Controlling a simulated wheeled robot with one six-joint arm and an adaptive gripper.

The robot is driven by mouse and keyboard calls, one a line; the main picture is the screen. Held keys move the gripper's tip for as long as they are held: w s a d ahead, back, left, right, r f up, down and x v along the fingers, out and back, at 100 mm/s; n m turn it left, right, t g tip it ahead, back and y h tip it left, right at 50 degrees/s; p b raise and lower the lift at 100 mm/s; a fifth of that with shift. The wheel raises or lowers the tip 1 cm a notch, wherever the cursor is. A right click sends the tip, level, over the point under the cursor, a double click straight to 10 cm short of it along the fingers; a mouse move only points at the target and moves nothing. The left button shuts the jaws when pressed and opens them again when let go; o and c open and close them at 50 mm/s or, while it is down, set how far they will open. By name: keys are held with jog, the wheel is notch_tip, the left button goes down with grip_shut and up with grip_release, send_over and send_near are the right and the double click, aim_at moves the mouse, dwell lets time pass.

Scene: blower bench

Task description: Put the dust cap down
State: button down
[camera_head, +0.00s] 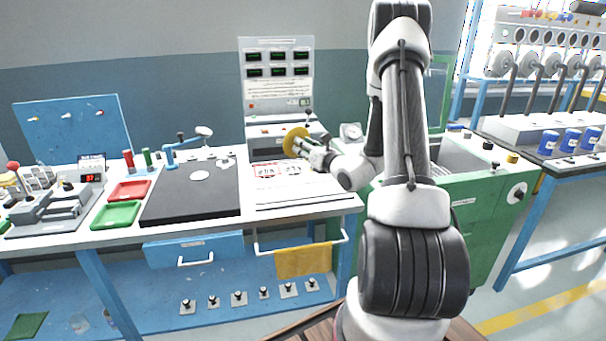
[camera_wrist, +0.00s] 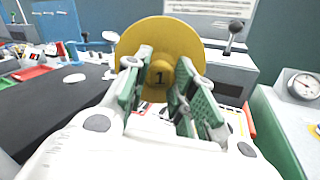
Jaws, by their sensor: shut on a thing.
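The dust cap is a yellow disc (camera_wrist: 158,38) with a hub marked "1", upright in front of the fingers in the wrist view. In the head view the yellow dust cap (camera_head: 296,142) is held above the back of the white bench, near a grey box. My gripper (camera_wrist: 162,82) is shut on the cap's hub, its green pads on either side. In the head view my gripper (camera_head: 305,146) points left from the arm. The disc hides part of what lies behind it.
The black mat (camera_head: 192,192) has a white round spot and is otherwise mostly clear. A white labelled board (camera_head: 305,188) lies below the cap. Red (camera_head: 130,190) and green trays (camera_head: 116,214) stand left. A gauge (camera_head: 351,131) and green cabinet (camera_head: 478,215) are right.

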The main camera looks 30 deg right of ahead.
notch_tip(320, 180, down, 4)
jog(key=shift+d+f, duration=0.1)
jog(key=shift+f, duration=2.05)
jog(key=shift+f, duration=0.1)
jog(key=c, duration=1.2)
grip_release()
jog(key=shift+a, duration=0.2)
jog(key=shift+s+d, duration=0.1)
jog(key=shift+s, duration=0.25)
jog(key=s, duration=0.7)
jog(key=s+d, duration=0.1)
jog(key=s, duration=0.3)
jog(key=shift+s+d, duration=0.1)
